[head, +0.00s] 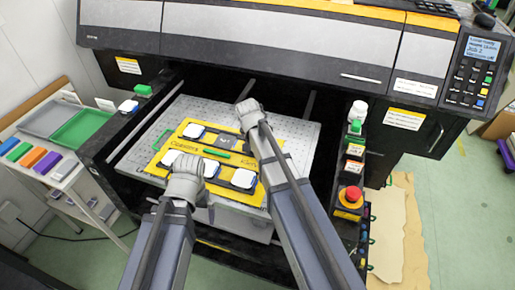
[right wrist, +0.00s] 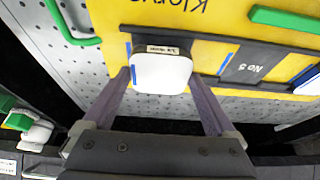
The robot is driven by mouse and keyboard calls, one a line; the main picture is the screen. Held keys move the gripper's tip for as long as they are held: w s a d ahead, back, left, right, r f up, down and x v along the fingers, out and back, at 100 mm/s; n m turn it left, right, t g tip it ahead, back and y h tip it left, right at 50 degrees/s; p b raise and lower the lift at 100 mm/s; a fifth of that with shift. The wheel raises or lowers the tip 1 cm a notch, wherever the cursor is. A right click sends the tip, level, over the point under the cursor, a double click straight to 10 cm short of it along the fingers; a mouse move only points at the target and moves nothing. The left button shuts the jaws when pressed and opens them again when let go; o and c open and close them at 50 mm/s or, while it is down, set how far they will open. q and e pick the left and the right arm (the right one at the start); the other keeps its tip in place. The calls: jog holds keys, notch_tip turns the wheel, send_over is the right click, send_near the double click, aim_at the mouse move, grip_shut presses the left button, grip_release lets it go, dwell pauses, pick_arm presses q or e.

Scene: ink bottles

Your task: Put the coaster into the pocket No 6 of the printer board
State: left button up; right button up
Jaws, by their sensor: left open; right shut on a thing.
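The yellow printer board (head: 160,170) lies on the perforated printer bed. My right gripper (head: 247,104) is at the board's far right corner. In the right wrist view its fingers (right wrist: 164,78) are shut on a white coaster (right wrist: 160,75), one at each side. The coaster is over the right end of the dark pocket strip as the head view has it, beside pocket No 5 (right wrist: 250,68), which looks empty. A cream label shows at the coaster's edge; its print is unclear. I cannot tell whether the coaster touches the board. My left gripper (head: 186,160) is open above the board's near left part.
Other white coasters (head: 243,178) sit in the board's near row and far left pocket (head: 195,130). A green bar (head: 216,152) lies mid-board. The printer body (head: 270,45) overhangs the far side. A red stop button (head: 351,194) and bottles stand at the right.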

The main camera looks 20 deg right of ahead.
pick_arm(q)
jog(key=shift+f+b, duration=0.45)
jog(key=shift+f, duration=0.5)
pick_arm(e)
jog(key=shift+f, duration=0.95)
jog(key=shift+f, duration=0.15)
jog(key=o, duration=1.2)
pick_arm(q)
jog(key=shift+f, duration=0.15)
pick_arm(e)
jog(key=shift+p+v, duration=0.6)
jog(key=shift+v, duration=0.15)
pick_arm(q)
notch_tip(320, 180, up, 11)
jog(key=p, duration=1)
jog(key=shift+r, duration=0.2)
pick_arm(e)
jog(key=v, duration=1)
jog(key=shift+r, duration=0.4)
